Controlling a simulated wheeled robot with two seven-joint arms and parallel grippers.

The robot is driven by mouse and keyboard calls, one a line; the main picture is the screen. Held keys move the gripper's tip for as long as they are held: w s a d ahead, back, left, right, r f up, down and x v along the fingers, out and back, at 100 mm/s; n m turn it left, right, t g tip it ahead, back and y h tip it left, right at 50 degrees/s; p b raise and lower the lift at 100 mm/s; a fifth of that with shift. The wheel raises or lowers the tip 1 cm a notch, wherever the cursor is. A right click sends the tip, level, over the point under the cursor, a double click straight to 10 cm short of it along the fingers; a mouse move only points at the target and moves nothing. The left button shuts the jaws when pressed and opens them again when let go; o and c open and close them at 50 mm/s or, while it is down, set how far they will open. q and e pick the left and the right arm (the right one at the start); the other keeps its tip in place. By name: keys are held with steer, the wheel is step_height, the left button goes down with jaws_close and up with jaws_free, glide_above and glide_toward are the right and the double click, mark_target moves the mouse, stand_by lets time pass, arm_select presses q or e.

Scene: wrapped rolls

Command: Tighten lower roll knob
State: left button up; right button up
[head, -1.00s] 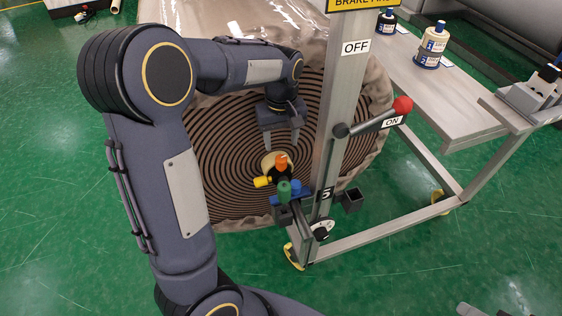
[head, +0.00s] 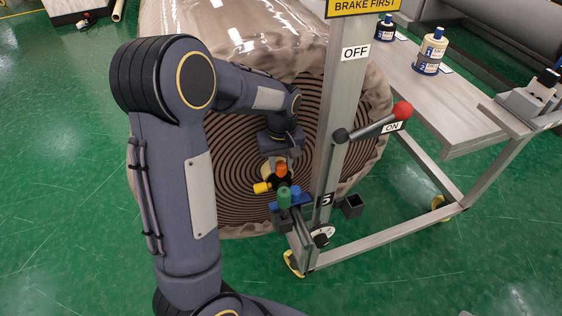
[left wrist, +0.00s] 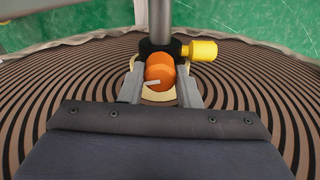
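The wrapped roll (head: 225,178) shows its brown-and-black spiral end, with a shaft hub at its centre. An orange knob (head: 281,169) sits at the hub, with a yellow knob (head: 262,187) to its left and a green knob (head: 284,193) in front. My left gripper (head: 281,162) is at the orange knob from above. In the left wrist view its two fingers stand on either side of the orange knob (left wrist: 160,72), and look open, very close to its sides. The yellow knob (left wrist: 203,50) is to the right there. My right gripper is not in view.
A grey post (head: 328,130) with OFF and ON signs stands just right of the knobs. A red-tipped lever (head: 375,127) sticks out from it. A blue part (head: 291,203) lies below the knobs.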

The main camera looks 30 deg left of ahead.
mark_target(281, 163)
arm_select(q)
steer(key=c, duration=0.3)
steer(key=m, duration=0.4)
steer(key=shift+m+p, duration=0.3)
steer(key=shift+m, duration=0.1)
steer(key=o, duration=1)
steer(key=shift+c, duration=0.2)
steer(key=shift+r, duration=0.15)
step_height(281, 163, up, 8)
steer(key=shift+f+p, duration=0.2)
steer(key=shift+p, duration=0.1)
